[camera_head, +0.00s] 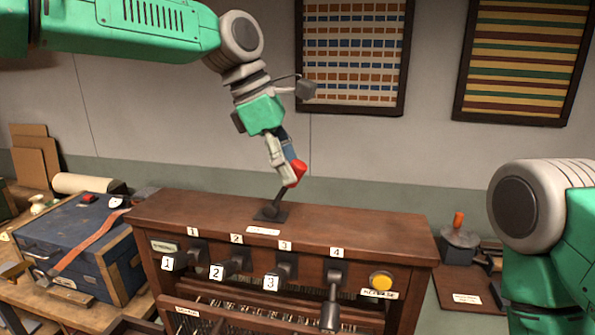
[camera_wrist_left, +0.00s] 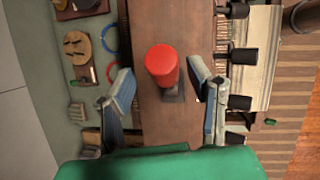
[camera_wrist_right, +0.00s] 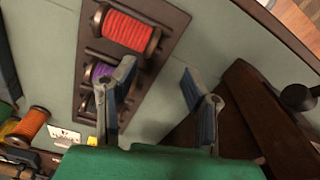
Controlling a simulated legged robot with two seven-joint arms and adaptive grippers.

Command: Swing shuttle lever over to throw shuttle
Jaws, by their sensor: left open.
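The shuttle lever has a red knob (camera_head: 296,173) on a dark stem, rising from a black base plate (camera_head: 271,214) on top of the wooden loom cabinet (camera_head: 350,226). The stem leans to the right in the head view. My left gripper (camera_head: 285,160) points down at the knob from above. In the left wrist view the red knob (camera_wrist_left: 161,63) lies between the two open fingers, with a gap on each side. My right gripper (camera_wrist_right: 155,75) is open with nothing between its fingers; in the head view only its arm shows.
Numbered black levers (camera_head: 228,266) line the cabinet front, with number 4 (camera_head: 332,298) hanging lower than the others, beside a yellow button (camera_head: 381,281). A blue case (camera_head: 75,235) stands left. Spools on a rack (camera_wrist_right: 125,30) show near my right gripper.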

